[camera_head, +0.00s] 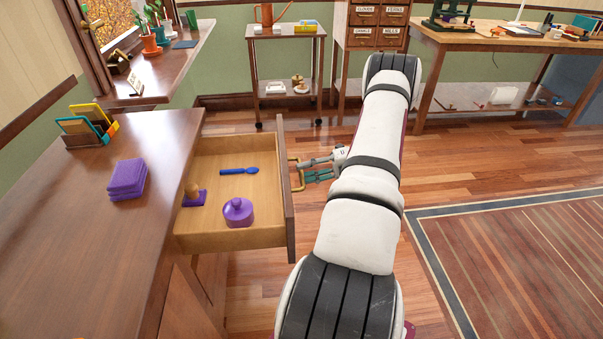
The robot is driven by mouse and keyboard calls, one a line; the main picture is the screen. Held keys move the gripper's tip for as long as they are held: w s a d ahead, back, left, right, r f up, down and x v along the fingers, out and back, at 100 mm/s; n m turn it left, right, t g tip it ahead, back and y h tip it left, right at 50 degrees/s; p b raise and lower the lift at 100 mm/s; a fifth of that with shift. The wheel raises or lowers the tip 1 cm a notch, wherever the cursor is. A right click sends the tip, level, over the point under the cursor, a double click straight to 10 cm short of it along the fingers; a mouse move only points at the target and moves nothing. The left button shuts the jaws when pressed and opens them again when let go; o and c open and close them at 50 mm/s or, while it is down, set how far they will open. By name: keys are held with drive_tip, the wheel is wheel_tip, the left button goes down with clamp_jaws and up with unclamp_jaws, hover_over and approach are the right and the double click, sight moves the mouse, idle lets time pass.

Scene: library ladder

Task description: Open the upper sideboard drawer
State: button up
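The upper drawer (264,238) of the wooden sideboard (150,240) stands pulled well out to the right, its inside in plain view. A brass handle (297,174) sits on the outer face of the drawer front. My gripper (308,172) is at this handle, its fingertips close to the bar from the right. Whether the fingers close on the bar is too small to tell.
On the sideboard top are purple folded cloths (127,178) and a holder with coloured cards (86,127). A trolley (286,70) and a workbench (480,38) stand at the back. Wooden floor lies open right of the drawer, with a rug (520,250) beyond my arm.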

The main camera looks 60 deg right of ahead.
drive_tip(key=v, duration=1)
